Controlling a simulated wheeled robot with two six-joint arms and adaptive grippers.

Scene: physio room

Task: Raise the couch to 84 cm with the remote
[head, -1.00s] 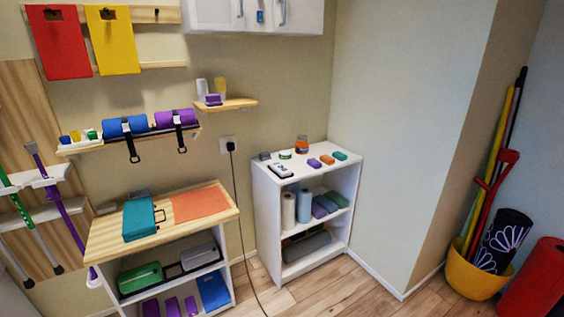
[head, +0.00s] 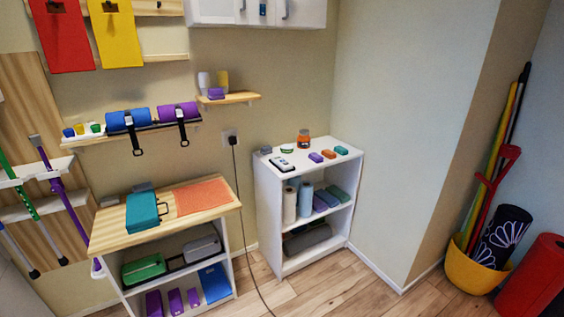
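A small white handset with dark marks (head: 281,164), which looks like the remote, lies on top of the white shelf unit (head: 318,156), near its left front edge. The couch does not show in this view. Neither of my grippers shows in the head view.
Near the handset lie small purple and teal blocks (head: 342,150) and an orange jar (head: 303,139). A wooden-topped cabinet (head: 112,233) with a teal case (head: 141,211) stands at left. A black cord (head: 243,215) runs down between the units. A yellow tub (head: 472,267) stands right. The central floor is clear.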

